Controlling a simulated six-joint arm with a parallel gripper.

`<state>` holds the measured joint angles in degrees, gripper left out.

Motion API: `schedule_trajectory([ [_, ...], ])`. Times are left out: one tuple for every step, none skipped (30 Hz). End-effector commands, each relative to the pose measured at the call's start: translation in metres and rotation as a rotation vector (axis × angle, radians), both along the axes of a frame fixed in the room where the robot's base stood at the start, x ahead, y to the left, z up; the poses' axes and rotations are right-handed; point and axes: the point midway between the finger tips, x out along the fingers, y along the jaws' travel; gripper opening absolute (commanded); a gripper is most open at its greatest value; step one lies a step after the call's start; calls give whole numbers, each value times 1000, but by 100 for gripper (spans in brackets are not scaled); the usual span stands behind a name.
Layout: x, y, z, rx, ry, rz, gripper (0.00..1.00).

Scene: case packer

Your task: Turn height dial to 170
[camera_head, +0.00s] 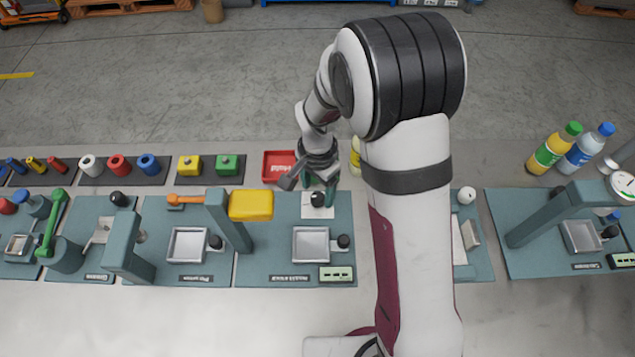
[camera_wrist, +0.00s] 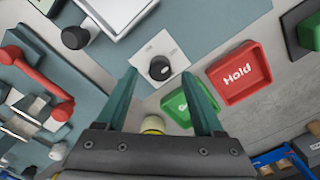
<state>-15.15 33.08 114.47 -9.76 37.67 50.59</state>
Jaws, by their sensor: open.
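A black round knob (camera_head: 318,199) stands on a small white plate (camera_head: 308,212) at the back of a teal station board (camera_head: 275,262). I take it to be the height dial; no scale or number on it can be read. In the wrist view the knob (camera_wrist: 159,69) sits on the white plate (camera_wrist: 172,50), just ahead of the fingertips. My gripper (camera_head: 317,182) is open, with its two green fingers (camera_wrist: 160,80) spread apart and nothing between the tips. The knob lies in line with the gap. Contact with it cannot be told.
A red tray marked Hold (camera_wrist: 238,74) and a green tray (camera_wrist: 185,106) lie beside the board. A yellow box (camera_head: 251,205) on a post stands left of the knob. A square tray with another black knob (camera_head: 343,241) is in front. My arm hides the area to the right.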

Motion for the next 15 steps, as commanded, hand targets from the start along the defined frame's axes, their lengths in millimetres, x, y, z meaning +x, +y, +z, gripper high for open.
schedule_trajectory([
  [0, 0, -8, -1, 3, 0, 69],
  [0, 0, -11, -1, 2, 1, 69],
  [0, 0, -15, -1, 1, 1, 69],
  [0, 0, -17, -1, 1, 1, 69],
  [0, 0, -19, -1, 1, 2, 69],
  [0, 0, -21, 0, 0, 2, 69],
  [0, 0, -22, -1, -1, 1, 69],
  [0, 0, -23, -1, -1, 1, 69],
  [0, 0, -23, -1, -1, 1, 69],
  [0, 0, -23, 0, -1, 1, 69],
  [0, 0, -23, 0, -1, 1, 69],
  [0, 0, -23, 0, -1, 1, 69],
  [0, 0, -23, 0, -1, 1, 69],
  [0, 0, -23, 0, -1, 1, 69],
  [0, 0, -23, 0, -1, 1, 66],
])
